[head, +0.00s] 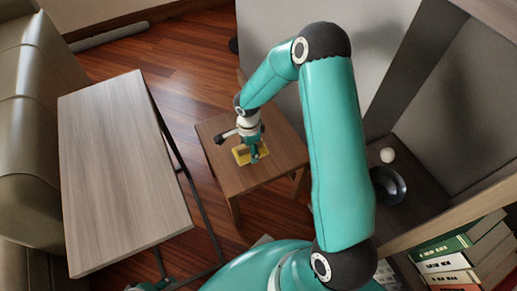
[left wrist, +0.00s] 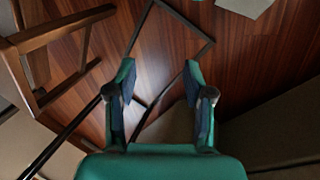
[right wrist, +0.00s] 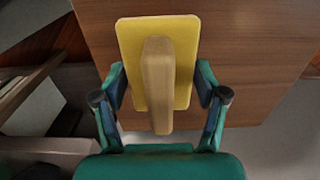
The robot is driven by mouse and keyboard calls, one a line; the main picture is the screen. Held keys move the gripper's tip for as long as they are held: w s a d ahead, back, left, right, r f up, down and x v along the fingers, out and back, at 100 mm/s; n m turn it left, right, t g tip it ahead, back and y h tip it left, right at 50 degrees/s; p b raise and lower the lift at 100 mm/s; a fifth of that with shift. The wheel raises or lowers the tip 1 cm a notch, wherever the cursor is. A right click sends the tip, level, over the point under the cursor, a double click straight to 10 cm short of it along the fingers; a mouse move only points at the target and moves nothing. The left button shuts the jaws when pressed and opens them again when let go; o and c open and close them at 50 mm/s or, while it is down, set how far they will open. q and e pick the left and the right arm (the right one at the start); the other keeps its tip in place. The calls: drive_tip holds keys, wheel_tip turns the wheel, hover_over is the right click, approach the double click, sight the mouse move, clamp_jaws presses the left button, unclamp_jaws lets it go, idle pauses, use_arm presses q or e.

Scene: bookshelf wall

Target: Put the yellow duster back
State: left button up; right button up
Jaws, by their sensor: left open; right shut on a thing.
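The yellow duster (right wrist: 126,50) has a flat yellow pad and a wooden handle block (right wrist: 157,85). In the right wrist view it lies between the fingers of my right gripper (right wrist: 160,82), which is shut on it. In the head view the duster (head: 241,154) and my right gripper (head: 254,157) are at the small wooden stool (head: 224,180). I cannot tell whether the duster touches the stool top. My left gripper (left wrist: 158,75) is open and empty in the left wrist view, above the wooden floor.
A long wooden side table (head: 115,170) stands left, beside a sofa (head: 40,90). At the right, a shelf holds a white ball (head: 387,155) and a dark round dish (head: 388,186). Binders (head: 445,247) stand lower right. Bare floor (head: 165,60) lies behind the stool.

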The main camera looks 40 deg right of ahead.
drive_tip(key=shift+f+b, duration=0.4)
drive_tip(key=shift+f, duration=1.75)
drive_tip(key=shift+f, duration=0.15)
drive_tip(key=o, duration=1.4)
